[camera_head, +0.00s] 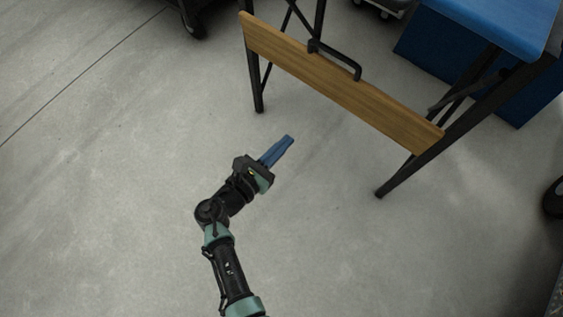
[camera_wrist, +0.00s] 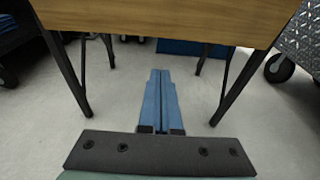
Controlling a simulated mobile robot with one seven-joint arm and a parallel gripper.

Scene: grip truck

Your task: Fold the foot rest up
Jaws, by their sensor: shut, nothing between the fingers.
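The foot rest (camera_head: 340,84) is a long wooden board between the black metal legs of a chair. It hangs face-on, with a black bar handle (camera_head: 337,60) at its upper edge. In the wrist view the board (camera_wrist: 165,18) fills the top of the picture, above and beyond my fingers; its handle is not seen there. My gripper (camera_head: 289,139) has blue fingers that are shut and empty. It is in front of and to the lower left of the board, apart from it. In the wrist view the fingers (camera_wrist: 159,75) point forward, below the board.
The chair's blue seat (camera_head: 495,22) is at the upper right. A blue box (camera_head: 420,45) stands behind the chair. Black wheels show at the upper left (camera_head: 195,24) and in the wrist view at right (camera_wrist: 280,68). The concrete floor around my arm is clear.

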